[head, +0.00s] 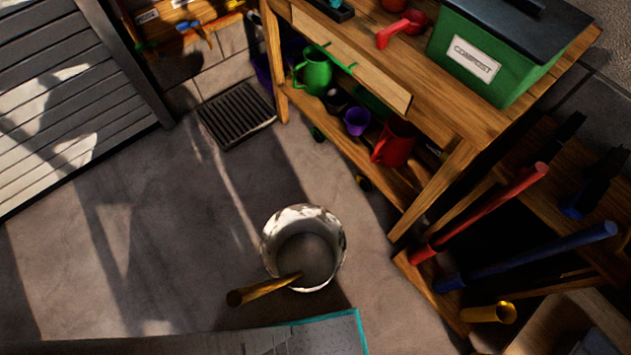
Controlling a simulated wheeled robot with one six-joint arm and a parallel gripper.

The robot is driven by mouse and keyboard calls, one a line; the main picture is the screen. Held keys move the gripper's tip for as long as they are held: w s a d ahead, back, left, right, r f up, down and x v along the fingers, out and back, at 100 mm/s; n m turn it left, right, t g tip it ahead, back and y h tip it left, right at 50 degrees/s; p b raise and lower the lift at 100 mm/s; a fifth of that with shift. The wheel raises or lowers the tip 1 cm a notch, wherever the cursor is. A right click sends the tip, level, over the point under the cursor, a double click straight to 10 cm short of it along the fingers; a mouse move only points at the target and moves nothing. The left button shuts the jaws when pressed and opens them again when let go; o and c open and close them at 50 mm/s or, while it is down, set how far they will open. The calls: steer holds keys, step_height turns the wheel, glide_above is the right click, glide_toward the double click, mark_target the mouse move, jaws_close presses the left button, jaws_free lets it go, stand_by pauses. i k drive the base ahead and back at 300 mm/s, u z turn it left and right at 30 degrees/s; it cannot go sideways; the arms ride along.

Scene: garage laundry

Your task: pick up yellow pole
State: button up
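A short yellow pole-like piece (488,313) sits low at the right, by the wooden rack, with its round end facing right. A brownish-yellow pole (262,290) leans over the near rim of a whitish, stained bucket (328,216) on the floor, and its outer end points left. I cannot tell which of the two is the task's yellow pole. My gripper is not in view.
A red pole (482,210) and a blue pole (540,255) slant in the wooden rack (437,298). A wooden bench (440,112) holds a green compost bin (490,55). A teal-edged grey surface (330,335) lies at the bottom. The floor left of the bucket is clear.

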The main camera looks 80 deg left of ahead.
mark_target(235, 298)
steer(key=u, duration=1)
steer(key=k, duration=0.95)
steer(key=u, duration=0.95)
